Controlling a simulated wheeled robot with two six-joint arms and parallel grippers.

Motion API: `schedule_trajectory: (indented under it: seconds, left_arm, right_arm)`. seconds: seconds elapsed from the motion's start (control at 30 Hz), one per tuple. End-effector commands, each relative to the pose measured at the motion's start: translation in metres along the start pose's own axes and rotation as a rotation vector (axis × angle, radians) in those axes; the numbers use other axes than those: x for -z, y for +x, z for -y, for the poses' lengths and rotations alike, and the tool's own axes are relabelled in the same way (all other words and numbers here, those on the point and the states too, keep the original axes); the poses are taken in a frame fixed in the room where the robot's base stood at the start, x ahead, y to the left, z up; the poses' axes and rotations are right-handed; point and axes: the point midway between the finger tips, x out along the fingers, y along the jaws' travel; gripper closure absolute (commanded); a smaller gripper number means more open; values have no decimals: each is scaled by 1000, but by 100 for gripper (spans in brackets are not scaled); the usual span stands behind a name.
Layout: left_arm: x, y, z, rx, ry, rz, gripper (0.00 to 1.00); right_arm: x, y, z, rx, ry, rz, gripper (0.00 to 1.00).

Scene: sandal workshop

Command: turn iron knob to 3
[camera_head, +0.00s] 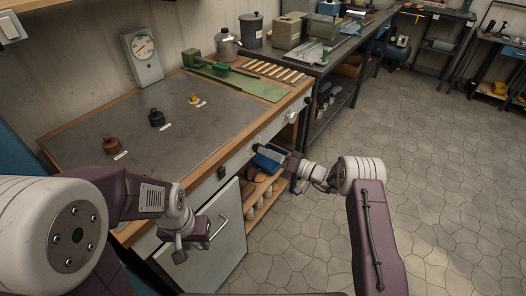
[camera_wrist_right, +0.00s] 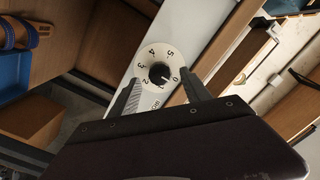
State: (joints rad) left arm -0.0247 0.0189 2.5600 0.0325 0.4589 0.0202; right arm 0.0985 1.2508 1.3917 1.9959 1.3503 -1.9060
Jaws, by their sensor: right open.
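The iron knob (camera_wrist_right: 159,73) is a black knob on a round cream dial with numbers around its rim. In the right wrist view the label beside it appears to read IRON. Its pale mark seems to point toward the low numbers, near 0, but is too small to read surely. My right gripper (camera_wrist_right: 160,80) is open, with one finger on each side of the dial; contact with the knob cannot be told. In the head view my right gripper (camera_head: 265,152) is at the bench's front panel and hides the knob. My left gripper (camera_head: 191,246) hangs before the cabinet door, its jaws unclear.
Another white knob (camera_head: 291,116) sits farther right on the front panel. Below are a blue bin (camera_head: 268,153) and shelves. The tiled floor (camera_head: 300,250) at right is clear.

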Motion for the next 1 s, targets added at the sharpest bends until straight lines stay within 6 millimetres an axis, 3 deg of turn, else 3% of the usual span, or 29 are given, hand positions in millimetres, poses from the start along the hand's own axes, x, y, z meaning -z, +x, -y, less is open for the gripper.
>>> schedule_trajectory:
  seconds: [0.2, 0.47, 0.67, 1.0]
  left_arm:
    - [0, 1, 0, 0, 0, 0, 64]
    - [0, 1, 0, 0, 0, 0, 64]
    - [0, 1, 0, 0, 0, 0, 64]
    - [-1, 7, 0, 0, 0, 0, 64]
  right_arm:
    - [0, 25, 0, 0, -1, 0, 44]
    - [0, 26, 0, -1, 0, 0, 44]
    - [0, 26, 0, -1, 0, 0, 100]
    - [-1, 26, -1, 2, 45, -1, 100]
